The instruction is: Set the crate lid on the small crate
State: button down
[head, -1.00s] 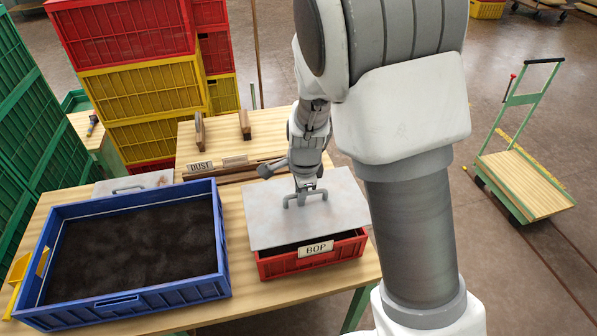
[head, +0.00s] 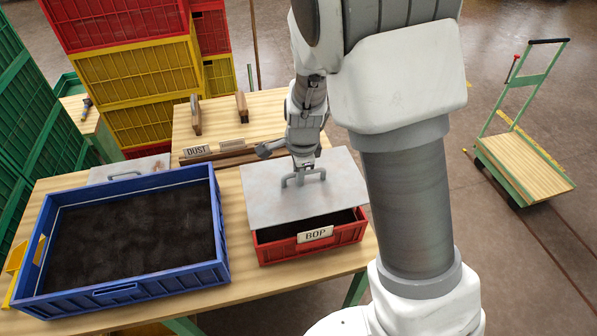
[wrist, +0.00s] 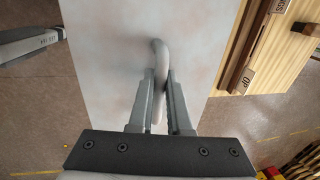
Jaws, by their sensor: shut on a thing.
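The crate lid, a flat grey metal plate (head: 270,208) with a bent bar handle (head: 290,181), is over the back part of the small red crate (head: 275,252). The crate carries a BOP label and its dark contents show along the front, uncovered. My gripper (head: 303,166) is shut on the lid's handle. The wrist view shows both fingers (wrist: 160,85) on either side of the handle, with the lid (wrist: 110,60) beyond. The lid looks raised above the crate; its back rim is hidden, so contact there cannot be told.
A large blue crate (head: 122,291) of dark material stands left of the red crate. Another grey plate with a handle (head: 155,163) lies behind it. A wooden rack (head: 235,146) with a DUST label is behind the lid. Stacked yellow and red crates (head: 140,75) stand farther back.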

notch_tip(320, 180, down, 8)
jog(key=b, duration=0.5)
jog(key=shift+f+b, duration=0.3)
jog(key=shift+b, duration=0.15)
dwell(1.1)
jog(key=c, duration=0.8)
grip_release()
jog(key=shift+r, duration=0.1)
jog(key=s+r+p, duration=0.3)
jog(key=r, duration=1.3)
jog(key=s+d+r+n+t, duration=0.1)
jog(key=s+d+r+n, duration=0.2)
jog(key=s+r+n, duration=0.1)
jog(key=s+d+r+n+t, duration=0.1)
jog(key=s+d+r+n, duration=0.3)
jog(key=s+n, duration=0.2)
jog(key=s+d+r+n+t, duration=0.1)
jog(key=s+d+r+n, duration=0.2)
jog(key=s, duration=0.5)
jog(key=shift+d+r+n, duration=0.2)
jog(key=shift+r+n, duration=0.1)
jog(key=shift+n, duration=0.4)
jog(key=shift+d+r+n, duration=0.15)
jog(key=shift+r+n, duration=0.1)
jog(key=shift+n, duration=0.45)
